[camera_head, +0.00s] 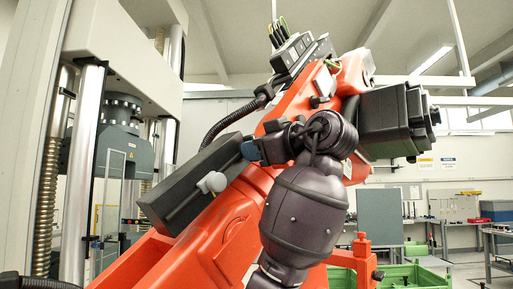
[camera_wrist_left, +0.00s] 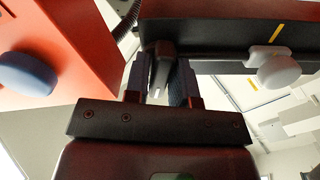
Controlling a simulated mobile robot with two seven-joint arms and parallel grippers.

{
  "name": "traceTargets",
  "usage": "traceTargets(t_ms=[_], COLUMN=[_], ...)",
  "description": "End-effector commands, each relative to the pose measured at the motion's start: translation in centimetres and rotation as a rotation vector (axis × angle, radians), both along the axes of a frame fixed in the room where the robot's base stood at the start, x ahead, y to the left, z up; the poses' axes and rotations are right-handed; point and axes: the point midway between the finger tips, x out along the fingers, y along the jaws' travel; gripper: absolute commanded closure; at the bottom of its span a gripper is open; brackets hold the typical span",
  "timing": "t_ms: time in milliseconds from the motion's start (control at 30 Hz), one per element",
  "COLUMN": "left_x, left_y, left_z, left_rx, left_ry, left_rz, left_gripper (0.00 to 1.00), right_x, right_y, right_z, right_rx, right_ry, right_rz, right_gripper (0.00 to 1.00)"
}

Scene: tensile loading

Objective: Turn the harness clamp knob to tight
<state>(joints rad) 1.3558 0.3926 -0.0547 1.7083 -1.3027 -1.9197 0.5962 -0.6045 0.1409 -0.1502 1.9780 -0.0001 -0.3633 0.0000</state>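A dark lever-like knob (camera_wrist_left: 163,60) shows in the left wrist view, under a black bar and between the two fingers of my left gripper (camera_wrist_left: 163,85). The fingers stand apart on either side of it; whether they press on it is unclear. In the head view my left gripper (camera_head: 254,150) reaches left, close to the upper end of a long black housing on the orange machine. The knob is not clearly seen there. A pale round knob (camera_wrist_left: 278,72) sits to the right of the fingers; it also shows in the head view (camera_head: 212,182). My right gripper is out of view.
A blue round knob (camera_wrist_left: 28,73) sits on the orange body at left in the wrist view. The orange machine (camera_head: 225,245) fills the middle of the head view. A grey testing frame (camera_head: 92,170) stands at left. A green crate (camera_head: 415,277) is at lower right.

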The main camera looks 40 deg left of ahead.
Motion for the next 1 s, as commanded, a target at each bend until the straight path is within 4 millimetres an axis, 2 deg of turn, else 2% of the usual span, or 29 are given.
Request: traceTargets(t_ms=[33,133,567,1000], left_x=[0.0,0.0,0.0,0.0], left_y=[0.0,0.0,0.0,-0.1], left_z=[0.0,0.0,-0.1,0.0], left_rx=[0.000,0.000,0.012,0.063], left_ry=[0.000,0.000,0.071,0.427], left_rz=[0.000,0.000,0.000,-0.001], left_gripper=[0.85,1.00,1.00,1.00], right_x=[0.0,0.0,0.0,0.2], right_y=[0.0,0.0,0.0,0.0], right_z=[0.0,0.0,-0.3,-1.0], right_rx=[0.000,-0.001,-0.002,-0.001], right_ry=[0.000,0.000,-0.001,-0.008], right_rz=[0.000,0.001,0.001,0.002], right_gripper=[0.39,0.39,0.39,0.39])
